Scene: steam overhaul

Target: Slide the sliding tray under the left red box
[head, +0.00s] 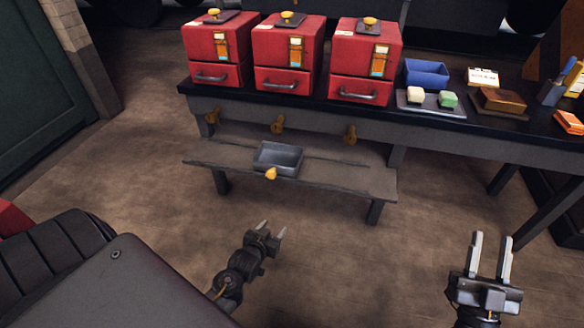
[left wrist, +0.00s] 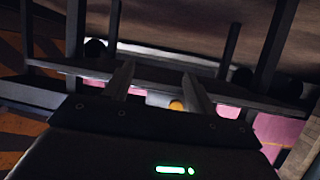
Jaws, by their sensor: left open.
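The sliding tray (head: 278,158) is a grey open tray with a yellow knob (head: 271,174) on its front. It sits on the lower shelf (head: 340,178), roughly below the middle red box (head: 286,58). The left red box (head: 217,48) stands on the bench top, to the left of the tray. My left gripper (head: 274,227) is open and empty, in front of the shelf and apart from the tray. In the left wrist view the yellow knob (left wrist: 177,106) shows beyond the fingers; the tray itself is hard to make out there. My right gripper (head: 492,238) is open and empty at the lower right.
The right red box (head: 364,60) stands on the bench top (head: 310,104). A blue bin (head: 426,74) is further right. The shelf is bare left and right of the tray.

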